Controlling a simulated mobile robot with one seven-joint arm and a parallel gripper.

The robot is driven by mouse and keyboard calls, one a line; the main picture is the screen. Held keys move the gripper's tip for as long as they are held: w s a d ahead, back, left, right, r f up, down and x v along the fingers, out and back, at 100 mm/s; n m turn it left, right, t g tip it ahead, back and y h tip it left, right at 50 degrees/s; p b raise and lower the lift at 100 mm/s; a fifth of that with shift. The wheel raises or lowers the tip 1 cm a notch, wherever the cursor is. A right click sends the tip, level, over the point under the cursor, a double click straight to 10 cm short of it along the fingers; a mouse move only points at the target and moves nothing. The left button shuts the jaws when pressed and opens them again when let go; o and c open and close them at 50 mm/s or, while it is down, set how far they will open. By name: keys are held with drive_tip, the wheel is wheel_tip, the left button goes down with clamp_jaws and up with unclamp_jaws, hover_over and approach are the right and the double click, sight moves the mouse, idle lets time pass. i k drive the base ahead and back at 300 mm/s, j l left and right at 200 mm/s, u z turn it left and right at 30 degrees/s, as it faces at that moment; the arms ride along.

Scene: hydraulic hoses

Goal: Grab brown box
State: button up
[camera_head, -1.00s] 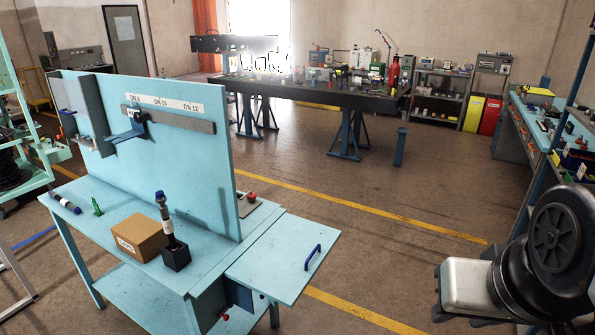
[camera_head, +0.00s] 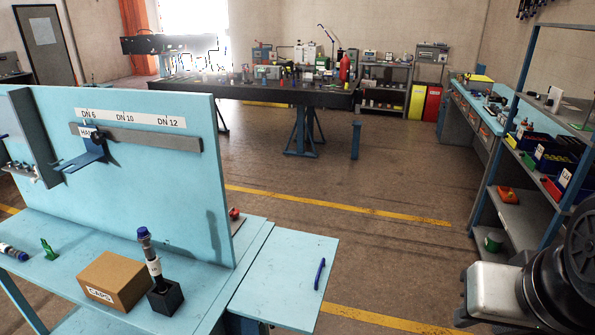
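The brown box (camera_head: 117,279) sits closed on the light blue workbench (camera_head: 75,245) at the lower left, with a white label on its front. A dark hose piece with a blue cap (camera_head: 149,255) stands upright, slightly tilted, in a black block (camera_head: 165,296) just right of the box. My gripper is not visible in this view. Only a dark round part and a pale block, seemingly of my arm, show at the lower right edge, well apart from the box.
A blue upright panel (camera_head: 140,180) rises behind the box. A side leaf with a blue handle (camera_head: 319,275) extends right. A green piece (camera_head: 48,249) and another hose piece (camera_head: 14,252) lie left. A shelf rack (camera_head: 530,220) stands right; open floor (camera_head: 390,250) lies between.

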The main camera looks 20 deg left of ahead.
sight(113, 280)
drive_tip(key=j, duration=1.15)
drive_tip(key=k+j, duration=0.1)
drive_tip(key=j, duration=1.1)
drive_tip(key=k+j, duration=0.1)
drive_tip(key=j, duration=1.05)
drive_tip(key=j+u, duration=0.1)
drive_tip(key=j, duration=0.45)
drive_tip(key=i+j, duration=0.1)
drive_tip(key=j, duration=0.45)
drive_tip(key=k+l+z, duration=0.1)
drive_tip(key=l, duration=0.2)
